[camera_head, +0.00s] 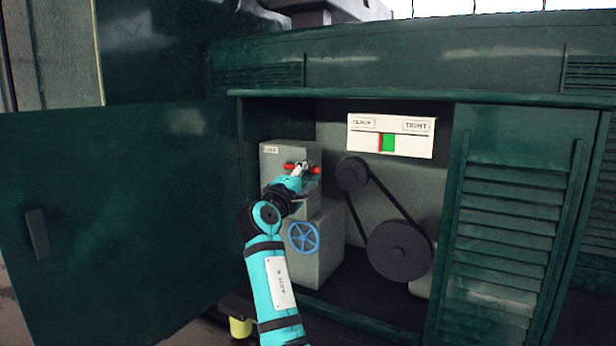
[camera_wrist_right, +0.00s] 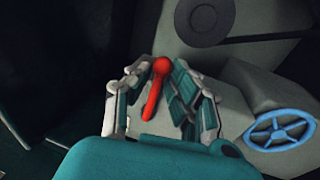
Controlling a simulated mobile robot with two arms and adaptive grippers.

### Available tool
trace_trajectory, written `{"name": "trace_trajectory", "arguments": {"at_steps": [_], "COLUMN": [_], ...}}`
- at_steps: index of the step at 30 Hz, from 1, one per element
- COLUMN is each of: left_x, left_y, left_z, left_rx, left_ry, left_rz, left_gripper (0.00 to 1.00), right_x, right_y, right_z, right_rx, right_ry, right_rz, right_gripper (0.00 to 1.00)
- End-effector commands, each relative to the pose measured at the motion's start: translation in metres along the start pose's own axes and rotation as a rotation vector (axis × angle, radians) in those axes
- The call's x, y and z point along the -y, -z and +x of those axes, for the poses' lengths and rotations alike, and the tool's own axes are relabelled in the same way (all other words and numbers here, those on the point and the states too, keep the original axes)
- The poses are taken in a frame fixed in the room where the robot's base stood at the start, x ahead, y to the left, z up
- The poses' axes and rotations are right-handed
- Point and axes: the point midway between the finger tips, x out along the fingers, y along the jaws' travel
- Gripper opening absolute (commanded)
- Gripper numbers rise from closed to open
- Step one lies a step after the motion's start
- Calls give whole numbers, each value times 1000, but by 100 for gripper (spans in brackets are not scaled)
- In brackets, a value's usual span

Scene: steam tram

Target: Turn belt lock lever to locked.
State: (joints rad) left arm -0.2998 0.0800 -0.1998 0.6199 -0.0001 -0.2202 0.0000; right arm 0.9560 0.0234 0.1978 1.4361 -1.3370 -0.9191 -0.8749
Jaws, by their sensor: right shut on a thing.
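The red belt lock lever (camera_head: 315,170) is on the upper part of a grey box inside the open green cabinet. My right gripper (camera_head: 299,170) is at the lever and covers its middle in the head view; red shows on both sides. In the right wrist view the red lever (camera_wrist_right: 153,102) with its round knob lies between the fingers of my right gripper (camera_wrist_right: 157,78), which is shut on it. A small label (camera_head: 271,150) is at the box's upper left; I cannot read it surely. My left gripper is out of view.
A blue handwheel (camera_head: 303,237) sits below the lever. A belt runs over two dark pulleys (camera_head: 399,250) to the right. Above them a white gauge (camera_head: 418,146) reads SLACK to TIGHT, its marker at green. The open door (camera_head: 120,220) stands left, a louvred panel (camera_head: 510,220) right.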

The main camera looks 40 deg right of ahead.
Motion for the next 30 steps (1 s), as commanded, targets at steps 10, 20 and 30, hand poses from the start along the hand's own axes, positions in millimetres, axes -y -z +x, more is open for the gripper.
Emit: {"name": "trace_trajectory", "arguments": {"at_steps": [10, 20, 30], "left_x": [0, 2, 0], "left_y": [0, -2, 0], "left_z": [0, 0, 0], "left_rx": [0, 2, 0], "left_ry": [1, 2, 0], "left_rz": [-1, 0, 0], "left_gripper": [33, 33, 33], "right_x": [1, 1, 2], "right_y": [0, 1, 1], "right_z": [0, -5, -67], "right_rx": [0, -2, -3], "right_ry": [3, 2, 3], "right_rz": [0, -1, 0], "right_gripper": [34, 34, 34]}}
